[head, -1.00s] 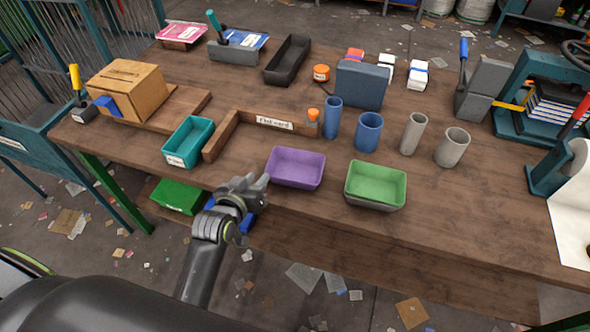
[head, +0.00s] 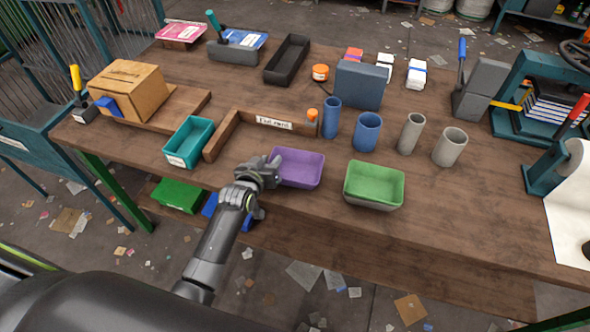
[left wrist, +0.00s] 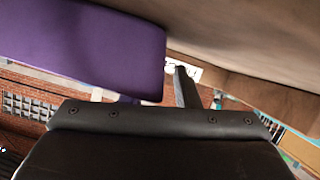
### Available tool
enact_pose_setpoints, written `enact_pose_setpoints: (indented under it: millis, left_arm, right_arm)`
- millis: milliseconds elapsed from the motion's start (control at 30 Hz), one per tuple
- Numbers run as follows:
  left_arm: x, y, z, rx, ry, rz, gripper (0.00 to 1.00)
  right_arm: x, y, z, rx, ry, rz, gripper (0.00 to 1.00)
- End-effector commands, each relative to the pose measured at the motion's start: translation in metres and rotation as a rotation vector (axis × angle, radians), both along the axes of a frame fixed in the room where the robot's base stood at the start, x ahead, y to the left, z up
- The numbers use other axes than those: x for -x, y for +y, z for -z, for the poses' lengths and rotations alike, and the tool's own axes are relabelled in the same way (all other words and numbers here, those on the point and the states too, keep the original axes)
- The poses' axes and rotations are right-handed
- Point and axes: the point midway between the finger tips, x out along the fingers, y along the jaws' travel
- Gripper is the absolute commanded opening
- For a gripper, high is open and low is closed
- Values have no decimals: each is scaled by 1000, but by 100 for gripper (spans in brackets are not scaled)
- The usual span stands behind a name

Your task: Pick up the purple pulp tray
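The purple pulp tray (head: 302,170) sits upright on the wooden table near its front edge, between the teal tray and the green tray. My left gripper (head: 273,167) is at the tray's left end, its fingertips at the rim. In the left wrist view the tray (left wrist: 80,40) fills the upper left, close to the camera. One dark finger stands to the right of the tray with a small gap; the other finger is mostly hidden. The gripper looks open. My right gripper is not in view.
A teal tray (head: 188,143) and a wooden corner fence (head: 228,128) lie left of the purple tray. A green tray (head: 374,184) stands to its right. Blue cups (head: 367,132) and grey cups (head: 449,147) stand behind. The table front between the purple and green trays is clear.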

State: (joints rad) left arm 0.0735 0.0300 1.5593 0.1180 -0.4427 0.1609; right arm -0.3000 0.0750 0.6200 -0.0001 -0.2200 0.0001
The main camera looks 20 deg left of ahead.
Motion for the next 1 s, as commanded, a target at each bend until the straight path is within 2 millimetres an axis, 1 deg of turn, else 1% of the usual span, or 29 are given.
enact_pose_setpoints:
  millis: [100,300,333,533,867,1000]
  left_arm:
    - [-4,0,2,0,0,0,28]
    - [-4,0,2,0,-1,0,28]
    - [-4,0,2,0,-1,0,27]
    - [-4,0,2,0,0,0,1]
    - [-4,0,2,0,-1,0,0]
    - [-4,0,-4,0,-2,0,0]
  right_arm:
    - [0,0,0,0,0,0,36]
    - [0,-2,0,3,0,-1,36]
    - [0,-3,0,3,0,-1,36]
    - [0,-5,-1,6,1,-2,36]
    - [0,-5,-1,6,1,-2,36]
    - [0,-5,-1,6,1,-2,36]
